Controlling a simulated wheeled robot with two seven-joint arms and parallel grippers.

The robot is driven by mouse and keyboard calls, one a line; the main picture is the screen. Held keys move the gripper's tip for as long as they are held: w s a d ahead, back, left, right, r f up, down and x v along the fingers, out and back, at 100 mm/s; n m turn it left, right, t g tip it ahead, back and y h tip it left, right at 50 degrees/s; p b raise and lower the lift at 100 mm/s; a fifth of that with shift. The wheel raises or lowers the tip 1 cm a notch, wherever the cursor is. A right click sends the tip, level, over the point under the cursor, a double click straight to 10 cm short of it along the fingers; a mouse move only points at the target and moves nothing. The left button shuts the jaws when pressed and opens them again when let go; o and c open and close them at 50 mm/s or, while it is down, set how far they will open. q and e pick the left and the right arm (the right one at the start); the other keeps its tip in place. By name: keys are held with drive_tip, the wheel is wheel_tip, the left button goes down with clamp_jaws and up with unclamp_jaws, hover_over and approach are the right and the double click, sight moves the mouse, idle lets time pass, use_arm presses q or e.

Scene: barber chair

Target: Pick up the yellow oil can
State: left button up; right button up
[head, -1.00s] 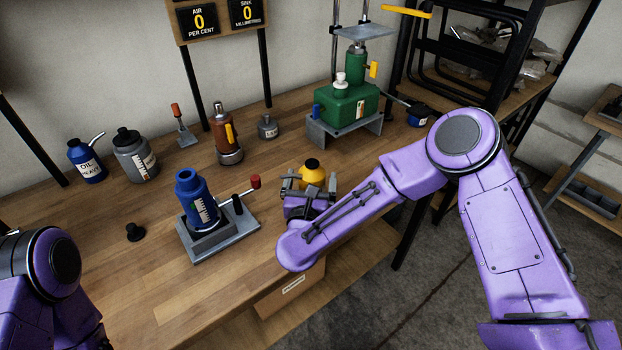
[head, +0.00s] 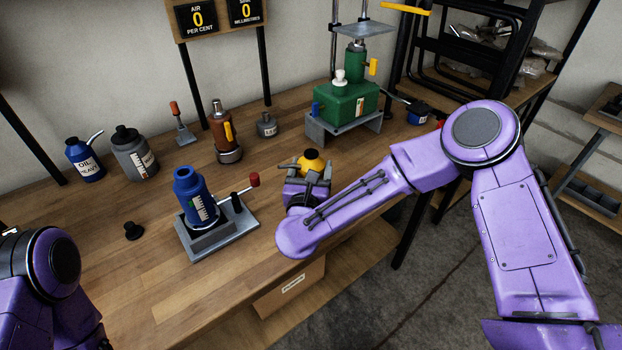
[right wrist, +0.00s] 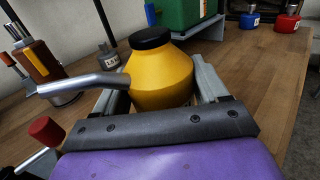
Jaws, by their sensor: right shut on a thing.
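The yellow oil can (head: 311,162) has a black cap and a metal spout, and stands upright near the front edge of the workbench in the head view. In the right wrist view the yellow can (right wrist: 160,78) fills the middle, with its spout pointing left. My right gripper (head: 309,172) is shut on the can, with one grey finger on each side of its body. Its lower part is hidden by the gripper, so I cannot tell whether it touches the bench. My left arm shows at the lower left, but its gripper is out of view.
A blue bottle (head: 194,196) sits in a grey stand (head: 217,240) with a red-knobbed lever, left of my right gripper.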

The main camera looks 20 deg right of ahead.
drive_tip(key=s+r, duration=0.1)
drive_tip(key=r, duration=0.1)
drive_tip(key=s+r+b, duration=0.1)
drive_tip(key=s+r, duration=0.1)
drive_tip(key=s+r+b, duration=0.1)
drive_tip(key=s+r, duration=0.1)
drive_tip(key=shift+a+r, duration=0.1)
drive_tip(key=shift+r, duration=0.25)
drive_tip(key=s+r+b, duration=0.2)
drive_tip(key=s+r, duration=0.2)
drive_tip(key=s, duration=0.5)
drive_tip(key=shift+a+r, duration=0.15)
drive_tip(key=shift+a, duration=0.05)
